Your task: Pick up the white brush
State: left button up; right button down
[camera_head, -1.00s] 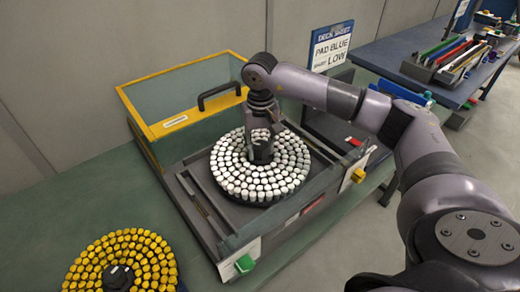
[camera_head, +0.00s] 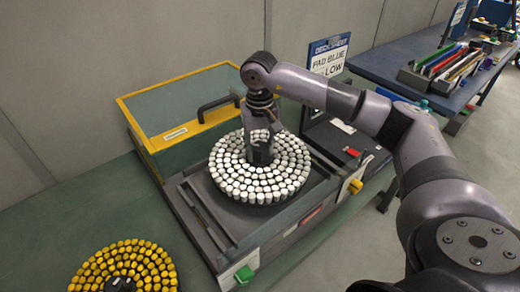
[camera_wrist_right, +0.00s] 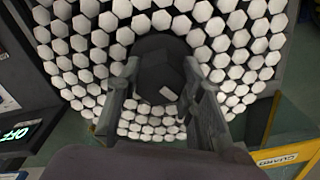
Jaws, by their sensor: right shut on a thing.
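The white brush (camera_head: 243,184) is a round disc of many white bristle tufts with a dark hub in the middle. It is over the deck of the grey machine (camera_head: 207,214) in the head view. It seems to be slightly above the deck; the gap is hard to see. My right gripper (camera_head: 260,152) comes down from above, shut on the brush's dark hub. In the right wrist view the two fingers (camera_wrist_right: 158,100) are on either side of the hub, with white tufts (camera_wrist_right: 85,45) all around. My left gripper is not in view.
A yellow-framed guard (camera_head: 135,120) with a black handle stands behind the brush. A yellow brush (camera_head: 95,262) lies on the green bench at the lower left. A sign (camera_head: 329,57) stands behind my right arm. A blue table (camera_head: 395,62) with coloured items is farther right.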

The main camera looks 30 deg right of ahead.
notch_tip(320, 180, up, 12)
jog(key=p, duration=0.6)
jog(key=shift+p, duration=0.35)
jog(key=shift+r, duration=0.1)
